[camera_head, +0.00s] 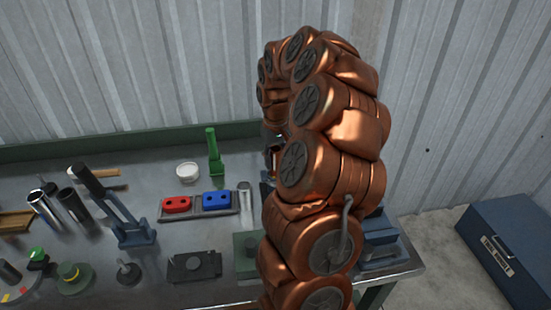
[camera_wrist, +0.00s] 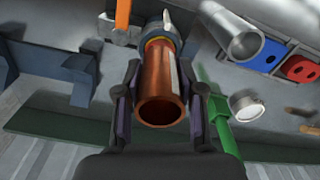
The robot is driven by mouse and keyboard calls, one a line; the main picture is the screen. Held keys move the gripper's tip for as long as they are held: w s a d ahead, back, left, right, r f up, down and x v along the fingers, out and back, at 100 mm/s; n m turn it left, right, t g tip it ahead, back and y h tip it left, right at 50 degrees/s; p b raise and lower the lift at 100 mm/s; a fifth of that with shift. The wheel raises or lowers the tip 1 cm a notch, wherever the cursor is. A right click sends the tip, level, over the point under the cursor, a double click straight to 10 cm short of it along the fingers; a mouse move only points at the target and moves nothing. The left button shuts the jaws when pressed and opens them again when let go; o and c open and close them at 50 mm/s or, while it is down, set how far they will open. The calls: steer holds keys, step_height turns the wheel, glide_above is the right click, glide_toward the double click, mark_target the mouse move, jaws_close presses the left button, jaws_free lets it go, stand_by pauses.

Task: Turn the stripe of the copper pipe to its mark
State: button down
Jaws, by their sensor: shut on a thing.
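The copper pipe (camera_wrist: 157,90) shows in the wrist view with its open end towards me. A pale stripe (camera_wrist: 174,75) runs along its right side. My gripper (camera_wrist: 162,78) is shut on the pipe, one finger on each side. In the head view my arm hides most of the gripper and pipe.
On the metal bench stand a green post (camera_head: 213,155), a white round dish (camera_head: 187,171), a tray with a red block (camera_head: 176,204) and a blue block (camera_head: 216,200), and a blue stand with a dark tube (camera_head: 134,232). A blue toolbox (camera_head: 505,250) sits at the right.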

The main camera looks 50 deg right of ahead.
steer(key=shift+n, duration=2)
steer(key=c, duration=0.6)
jaws_free()
steer(key=shift+c, duration=0.2)
step_height(320, 180, up, 11)
steer(key=shift+f, duration=0.1)
steer(key=shift+r, duration=0.6)
steer(key=shift+a, duration=0.1)
